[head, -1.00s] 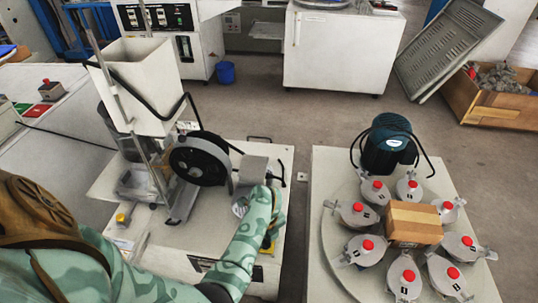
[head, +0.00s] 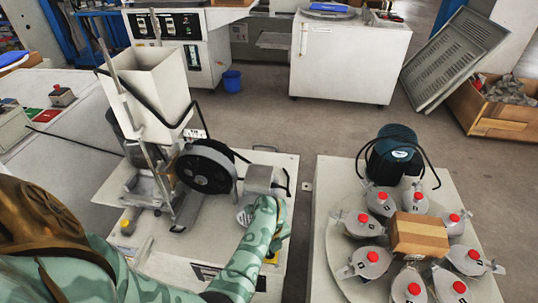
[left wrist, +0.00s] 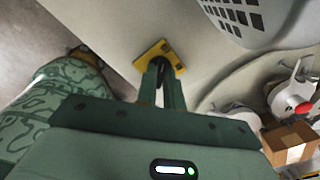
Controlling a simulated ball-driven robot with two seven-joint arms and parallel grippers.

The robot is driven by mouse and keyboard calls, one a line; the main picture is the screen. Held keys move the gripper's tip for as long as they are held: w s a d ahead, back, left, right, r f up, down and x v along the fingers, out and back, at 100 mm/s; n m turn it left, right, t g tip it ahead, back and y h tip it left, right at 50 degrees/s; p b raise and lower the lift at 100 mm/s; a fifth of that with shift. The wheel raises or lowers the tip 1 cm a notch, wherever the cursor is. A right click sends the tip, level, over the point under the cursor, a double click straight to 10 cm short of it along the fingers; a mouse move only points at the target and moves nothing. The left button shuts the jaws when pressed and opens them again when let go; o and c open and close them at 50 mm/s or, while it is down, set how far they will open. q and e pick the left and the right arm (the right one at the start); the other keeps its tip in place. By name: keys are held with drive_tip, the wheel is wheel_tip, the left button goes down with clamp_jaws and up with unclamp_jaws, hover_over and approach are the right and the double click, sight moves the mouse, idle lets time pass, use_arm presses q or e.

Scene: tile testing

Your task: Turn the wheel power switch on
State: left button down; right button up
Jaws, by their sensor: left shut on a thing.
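The wheel machine stands on the pale bench at left, with its black wheel (head: 205,168) below a white hopper (head: 152,92). My right gripper is not in view.
A second yellow-based control (head: 127,227) sits on the bench's left side. At right, a round table (head: 340,235) holds several red-capped pots, with a cardboard box (head: 420,236) in the middle and a dark green motor (head: 393,155) behind. A floor gap separates the two benches.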

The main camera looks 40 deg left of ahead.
use_arm(q)
drive_tip(key=shift+m, duration=0.7)
drive_tip(key=m+p, duration=0.1)
drive_tip(key=m, duration=0.2)
drive_tip(key=shift+r+m, duration=0.1)
drive_tip(key=shift+m, duration=0.3)
drive_tip(key=shift+m+p, duration=0.3)
drive_tip(key=shift+m, duration=0.1)
drive_tip(key=m+p, duration=0.1)
drive_tip(key=m, duration=0.5)
drive_tip(key=shift+d+p, duration=0.1)
drive_tip(key=shift+p, duration=0.3)
drive_tip(key=m+p, duration=0.1)
drive_tip(key=m, duration=0.3)
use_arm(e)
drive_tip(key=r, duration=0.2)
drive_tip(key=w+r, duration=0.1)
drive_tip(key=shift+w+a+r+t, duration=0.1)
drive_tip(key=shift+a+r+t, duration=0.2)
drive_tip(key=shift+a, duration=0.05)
use_arm(q)
drive_tip(key=shift+m, duration=0.4)
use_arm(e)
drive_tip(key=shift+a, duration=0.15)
use_arm(q)
drive_tip(key=c, duration=1.5)
unclamp_jaws()
